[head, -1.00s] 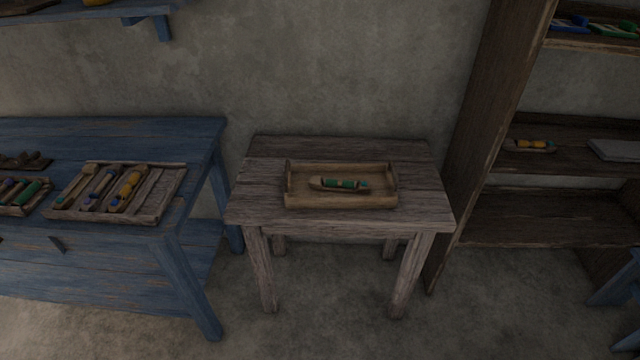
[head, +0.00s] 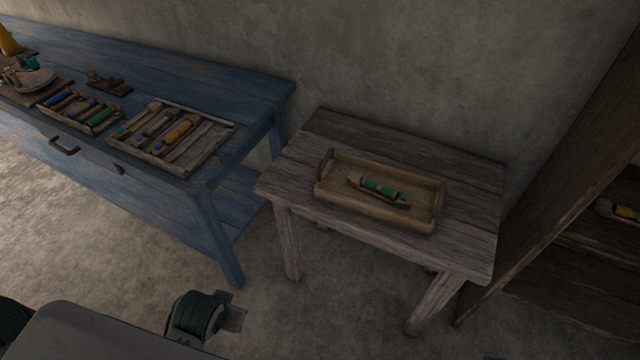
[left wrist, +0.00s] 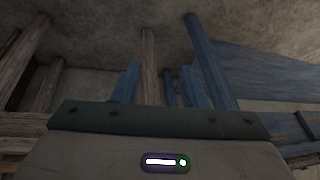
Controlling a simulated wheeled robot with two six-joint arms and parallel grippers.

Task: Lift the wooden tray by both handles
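The wooden tray (head: 335,189) lies flat on a small weathered wooden table (head: 467,192). It is a shallow rectangular tray with a raised handle end at the left (head: 325,162) and another at the right (head: 438,204). A wooden shuttle with green thread (head: 382,189) lies inside it. Neither gripper's fingers show in the head view, and nothing touches the tray. The left wrist view shows a beige and dark body part, likely mine, with upside-down-looking furniture legs beyond it; no fingers or tray show there.
A blue table (head: 225,82) stands left of the small table, with a tray of shuttles and spools (head: 190,163) and a second spool tray (head: 70,124). A dark wooden shelf (head: 560,170) rises at the right.

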